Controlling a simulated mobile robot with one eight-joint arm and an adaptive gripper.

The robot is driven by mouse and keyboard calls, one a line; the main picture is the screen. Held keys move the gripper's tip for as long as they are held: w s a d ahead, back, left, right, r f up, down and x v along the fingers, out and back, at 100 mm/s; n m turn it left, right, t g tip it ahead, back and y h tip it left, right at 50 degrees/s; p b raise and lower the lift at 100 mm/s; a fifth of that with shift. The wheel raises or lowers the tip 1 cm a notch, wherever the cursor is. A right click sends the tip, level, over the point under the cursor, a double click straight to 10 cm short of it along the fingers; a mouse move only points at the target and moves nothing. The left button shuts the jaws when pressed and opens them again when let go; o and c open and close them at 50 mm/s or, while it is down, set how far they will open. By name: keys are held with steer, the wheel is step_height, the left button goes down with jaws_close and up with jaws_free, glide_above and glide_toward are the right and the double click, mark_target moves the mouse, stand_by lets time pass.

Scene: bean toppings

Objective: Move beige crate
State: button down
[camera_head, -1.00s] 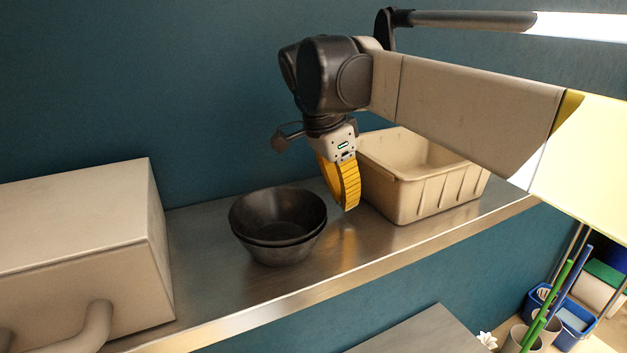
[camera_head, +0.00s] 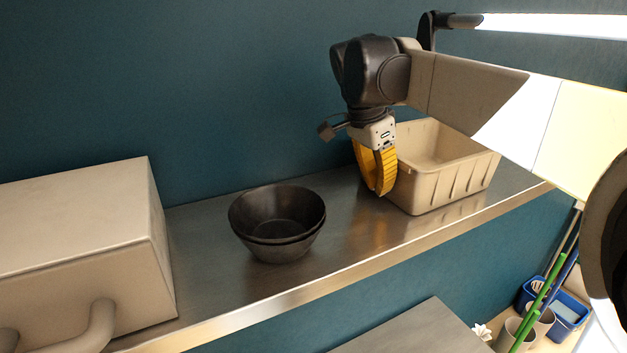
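The beige crate (camera_head: 450,186) stands upright on the right part of the metal shelf (camera_head: 345,222) and looks empty where its inside shows. My gripper (camera_head: 383,190), with yellow fingers pointing down, is at the crate's left end. One finger overlaps the crate's near left corner in the picture. I cannot tell whether it touches the crate or whether a finger is inside the rim. The fingers overlap each other from this angle, so their gap is unclear. My arm hides part of the crate's far right rim.
Stacked black bowls (camera_head: 278,222) stand on the shelf left of the crate, with bare metal between. A large beige box with a handle (camera_head: 75,245) is at the far left. The teal wall is behind. A lower metal surface (camera_head: 415,335) and a blue bin (camera_head: 565,315) are below.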

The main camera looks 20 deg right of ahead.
steer(key=w+d, duration=0.1)
steer(key=d, duration=0.7)
steer(key=w+d, duration=0.1)
steer(key=d, duration=0.7)
steer(key=w+d, duration=0.1)
steer(key=d, duration=0.7)
steer(key=shift+w+d, duration=0.2)
steer(key=shift+a, duration=0.15)
